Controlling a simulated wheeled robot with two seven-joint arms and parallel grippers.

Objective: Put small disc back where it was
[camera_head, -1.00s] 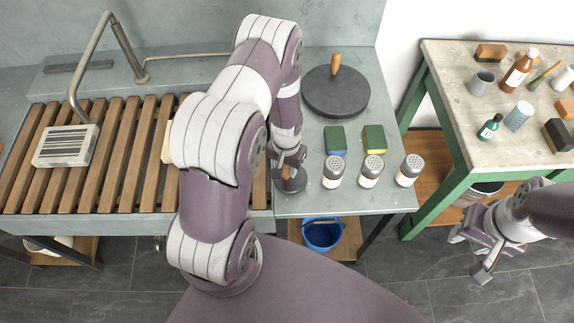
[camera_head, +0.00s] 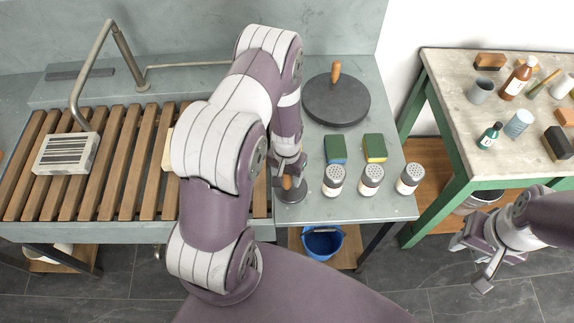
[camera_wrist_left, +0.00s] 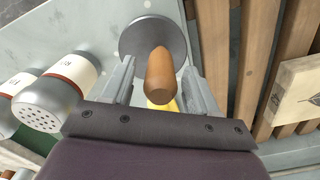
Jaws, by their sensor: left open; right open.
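The small disc (camera_head: 291,194) is dark grey with an upright wooden handle. It rests on the grey counter near its front edge, left of the shakers. It also shows in the left wrist view (camera_wrist_left: 141,34), with its handle (camera_wrist_left: 160,72) pointing toward the camera. My left gripper (camera_head: 288,177) is open above the disc. In the left wrist view its fingers (camera_wrist_left: 158,85) are on either side of the handle, with gaps visible. A larger dark disc (camera_head: 336,102) with a wooden handle lies at the back of the counter. My right gripper (camera_head: 471,262) is open and empty, low at the right over the floor.
Three shakers (camera_head: 371,180) stand right of the small disc. A slatted wooden rack (camera_head: 117,160) is at the left. A blue bucket (camera_head: 322,242) is below. A green-legged table (camera_head: 470,120) holds bottles.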

